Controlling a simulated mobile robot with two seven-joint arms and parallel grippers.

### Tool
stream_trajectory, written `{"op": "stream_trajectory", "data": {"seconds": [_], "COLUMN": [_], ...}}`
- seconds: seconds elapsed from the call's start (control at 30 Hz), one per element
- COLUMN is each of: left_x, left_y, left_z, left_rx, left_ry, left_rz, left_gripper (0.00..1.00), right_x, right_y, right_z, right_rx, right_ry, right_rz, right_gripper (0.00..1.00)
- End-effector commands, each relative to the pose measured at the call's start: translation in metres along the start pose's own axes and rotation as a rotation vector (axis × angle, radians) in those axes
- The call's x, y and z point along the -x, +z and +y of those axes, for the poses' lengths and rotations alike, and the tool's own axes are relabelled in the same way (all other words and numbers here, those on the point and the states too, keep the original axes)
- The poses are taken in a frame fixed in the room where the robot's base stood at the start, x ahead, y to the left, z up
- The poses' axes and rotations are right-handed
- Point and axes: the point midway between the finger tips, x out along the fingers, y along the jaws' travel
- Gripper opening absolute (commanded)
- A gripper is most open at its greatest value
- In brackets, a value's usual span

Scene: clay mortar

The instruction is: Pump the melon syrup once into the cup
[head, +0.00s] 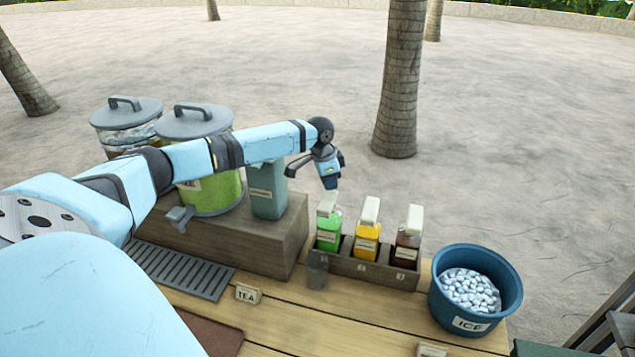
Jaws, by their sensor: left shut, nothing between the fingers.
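The green syrup bottle (329,238), likely the melon, has a pale pump top and stands upright in the left slot of a wooden rack (375,271). A clear cup (317,272) stands on the table just in front of that bottle. My left gripper (331,186) is shut and empty, pointing down just above the pump top. I cannot tell whether it touches the pump. My right gripper is out of view.
A yellow bottle (366,240) and a brown bottle (408,245) share the rack. A blue ice tub (513,285) stands to the right. Lidded dispensers and a teal canister (268,195) stand on a wooden block at left. A grey drip grate (178,268) lies in front of it.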

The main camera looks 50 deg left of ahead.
Motion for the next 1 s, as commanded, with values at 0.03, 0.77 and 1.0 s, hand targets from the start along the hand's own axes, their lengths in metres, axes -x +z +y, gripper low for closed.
{"op": "stream_trajectory", "data": {"seconds": [0.03,0.77,1.0], "left_x": [-0.002,-0.028,-0.033], "left_y": [0.001,0.006,0.007], "left_z": [0.000,0.000,0.001], "left_rx": [0.000,0.000,0.000], "left_ry": [0.001,0.000,0.001], "left_rz": [0.000,-0.001,-0.001], "left_gripper": [0.00,0.00,0.00], "right_x": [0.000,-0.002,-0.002], "right_y": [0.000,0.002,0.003], "right_z": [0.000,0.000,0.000], "right_rx": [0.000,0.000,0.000], "right_ry": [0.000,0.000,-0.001], "right_rz": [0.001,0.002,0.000], "right_gripper": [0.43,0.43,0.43]}}
